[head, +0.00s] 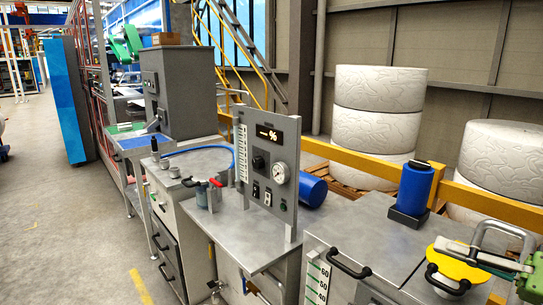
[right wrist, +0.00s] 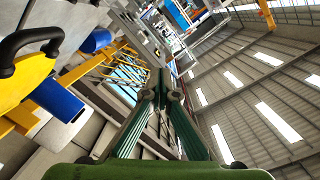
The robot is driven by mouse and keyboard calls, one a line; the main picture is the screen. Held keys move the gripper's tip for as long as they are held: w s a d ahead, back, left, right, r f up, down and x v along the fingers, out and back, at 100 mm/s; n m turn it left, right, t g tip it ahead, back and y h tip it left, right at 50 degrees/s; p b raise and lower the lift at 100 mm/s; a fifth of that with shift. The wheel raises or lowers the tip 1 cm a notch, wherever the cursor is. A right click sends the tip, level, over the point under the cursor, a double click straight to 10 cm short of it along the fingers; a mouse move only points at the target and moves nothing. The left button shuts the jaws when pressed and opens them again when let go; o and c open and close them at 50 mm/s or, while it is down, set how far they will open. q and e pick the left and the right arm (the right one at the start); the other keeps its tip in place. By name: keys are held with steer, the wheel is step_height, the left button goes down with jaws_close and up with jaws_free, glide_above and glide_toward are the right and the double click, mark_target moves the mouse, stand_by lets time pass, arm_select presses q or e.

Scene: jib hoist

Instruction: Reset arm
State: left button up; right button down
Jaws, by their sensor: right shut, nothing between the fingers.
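My right gripper (head: 443,246) comes in from the right edge in the head view, above a yellow round lid (head: 440,273) with a black handle. It is shut and empty. In the right wrist view its two fingers (right wrist: 161,84) meet at the tips, with nothing between them. The yellow lid sits on top of a grey metal cabinet (head: 345,222); part of the lid is hidden under my gripper. I cannot tell whether the gripper touches the lid or its handle. My left gripper is not in view.
A blue cylinder (head: 415,188) stands in a dark holder on the cabinet. A control panel (head: 268,165) with a gauge rises from a steel bench. A yellow rail (head: 360,160) runs behind, before white rolls (head: 378,115). Open floor (head: 60,240) lies at left.

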steer(key=s+a+f+g+h, duration=0.1)
steer(key=a+f+g+h, duration=0.15)
steer(key=f, duration=1.05)
steer(key=s+a+f+g+h, duration=0.2)
steer(key=a+f+h, duration=0.1)
steer(key=f, duration=0.9)
steer(key=s+a+f+n+g+h, duration=0.1)
steer(key=s+a+f+g+h, duration=0.15)
steer(key=s+f, duration=0.55)
steer(key=s+a+f+n+g+h, duration=0.2)
steer(key=s+f+h, duration=0.1)
steer(key=s+f, duration=0.5)
step_height(320, 180, down, 22)
steer(key=s+g, duration=0.1)
steer(key=s, duration=0.1)
steer(key=s+d+f+g, duration=0.1)
steer(key=s+d+f, duration=0.2)
steer(key=s+f, duration=1.5)
steer(key=shift+f+g, duration=0.3)
steer(key=shift+f, duration=0.3)
